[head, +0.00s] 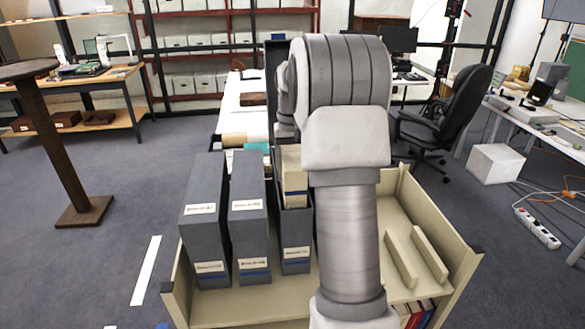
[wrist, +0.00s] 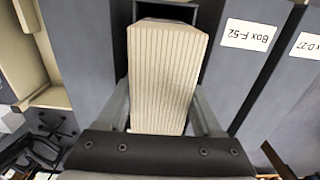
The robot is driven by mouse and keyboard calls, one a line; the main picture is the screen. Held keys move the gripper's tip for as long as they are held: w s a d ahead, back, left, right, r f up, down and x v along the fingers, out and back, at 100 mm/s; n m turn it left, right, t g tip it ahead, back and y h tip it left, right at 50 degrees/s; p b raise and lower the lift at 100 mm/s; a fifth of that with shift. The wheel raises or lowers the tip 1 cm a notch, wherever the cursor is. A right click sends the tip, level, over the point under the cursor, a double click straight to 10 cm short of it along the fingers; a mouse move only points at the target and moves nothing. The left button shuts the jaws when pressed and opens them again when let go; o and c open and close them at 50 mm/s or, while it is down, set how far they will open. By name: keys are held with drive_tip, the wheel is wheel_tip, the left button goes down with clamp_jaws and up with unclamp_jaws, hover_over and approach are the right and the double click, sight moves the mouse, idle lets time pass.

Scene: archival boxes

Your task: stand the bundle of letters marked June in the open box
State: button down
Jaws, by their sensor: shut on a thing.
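The cream bundle of letters (head: 293,165) is upright above the low front of the open grey box (head: 296,238), the rightmost of three on the cart. A small label shows low on the bundle, too small to read. In the wrist view the bundle (wrist: 165,75) shows its striped edges between the two fingers of my gripper (wrist: 166,95), which is shut on it. Grey walls of the open box (wrist: 218,62) show beyond and beside it. How deep its lower end sits is hidden. In the head view my arm hides the gripper.
Two closed grey boxes (head: 205,222) (head: 249,215) with white labels stand left of the open box. The wrist view shows labels Box F-52 (wrist: 248,35) and one ending 27. The cream cart (head: 440,215) has bare room and two low dividers (head: 400,258) at right.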

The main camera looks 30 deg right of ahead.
sight(293, 157)
drive_tip(key=shift+f+b, duration=0.7)
drive_tip(key=shift+f, duration=0.55)
unclamp_jaws()
drive_tip(key=shift+r+p, duration=2.65)
drive_tip(key=shift+r, duration=0.35)
